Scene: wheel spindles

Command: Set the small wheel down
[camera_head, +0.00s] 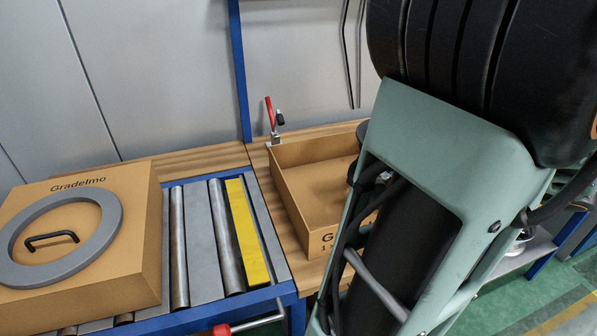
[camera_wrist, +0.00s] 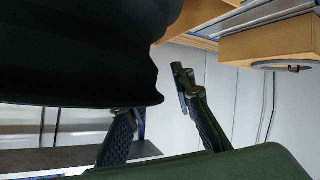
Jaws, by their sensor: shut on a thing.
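In the wrist view my gripper (camera_wrist: 157,92) has its two dark fingers apart, one on each side of the edge of a large black rounded shape (camera_wrist: 75,50). This shape looks like the small wheel, seen very close and cut off by the frame; its edge is stepped like a rim. The gripper is shut on it, though the contact is partly hidden. In the head view my arm covers most of the right side. Only dark parts show behind it, and I cannot tell wheel from gripper there. No spindle is clearly visible.
A cardboard box (camera_head: 125,215) with a grey ring (camera_head: 103,238) and black handle (camera_head: 52,239) stands on a roller conveyor (camera_head: 205,285) at left. An open shallow box (camera_head: 289,206) and a red-handled clamp (camera_head: 271,120) are on the wooden bench (camera_head: 203,163). A grey wall (camera_head: 160,70) stands behind.

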